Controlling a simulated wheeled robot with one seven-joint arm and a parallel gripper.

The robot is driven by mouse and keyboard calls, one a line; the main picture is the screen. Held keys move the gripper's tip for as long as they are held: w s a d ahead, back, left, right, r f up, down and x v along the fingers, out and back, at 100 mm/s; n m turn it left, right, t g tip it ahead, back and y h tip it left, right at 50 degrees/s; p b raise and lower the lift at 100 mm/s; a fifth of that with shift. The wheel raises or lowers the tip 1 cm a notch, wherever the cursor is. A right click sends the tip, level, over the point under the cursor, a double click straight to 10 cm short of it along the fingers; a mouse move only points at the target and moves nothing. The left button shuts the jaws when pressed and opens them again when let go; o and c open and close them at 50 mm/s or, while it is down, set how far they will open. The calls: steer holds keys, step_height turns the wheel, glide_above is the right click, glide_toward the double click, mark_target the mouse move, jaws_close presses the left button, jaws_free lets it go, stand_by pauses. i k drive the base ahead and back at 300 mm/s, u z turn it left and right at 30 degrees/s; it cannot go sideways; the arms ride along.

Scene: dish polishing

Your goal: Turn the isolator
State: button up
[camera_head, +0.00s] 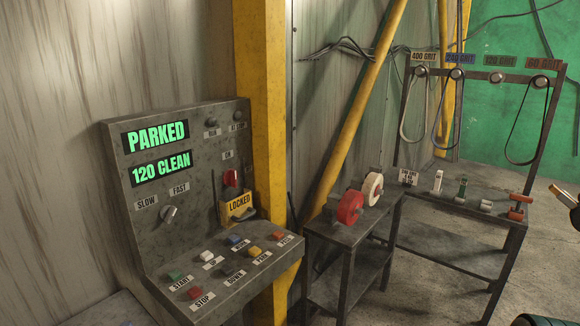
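The grey control console (120,185) stands at the left, with green displays reading "PARKED" and "120 CLEAN". A red switch (231,178), which looks like the isolator, sits on its right side below a small "ON" label. Directly below it is a yellow plate (236,205) reading "LOCKED", with a dark, blurred metal piece on it. The switch's exact angle is too small to tell. My gripper (564,196) shows only in part at the right edge, far from the console. Its fingers are mostly cut off, so its opening is hidden.
The console also has a speed knob (169,213) and several coloured buttons. Right of it, a metal stand (325,228) holds a red and a white wheel. A rack (408,95) with hanging grit belts stands behind. A yellow post (265,120) rises close beside the console.

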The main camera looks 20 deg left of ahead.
mark_target(230, 176)
steer(key=z, duration=0.05)
steer(key=i, duration=0.6)
steer(key=u, duration=0.7)
steer(key=i, duration=0.55)
steer(key=u, duration=0.6)
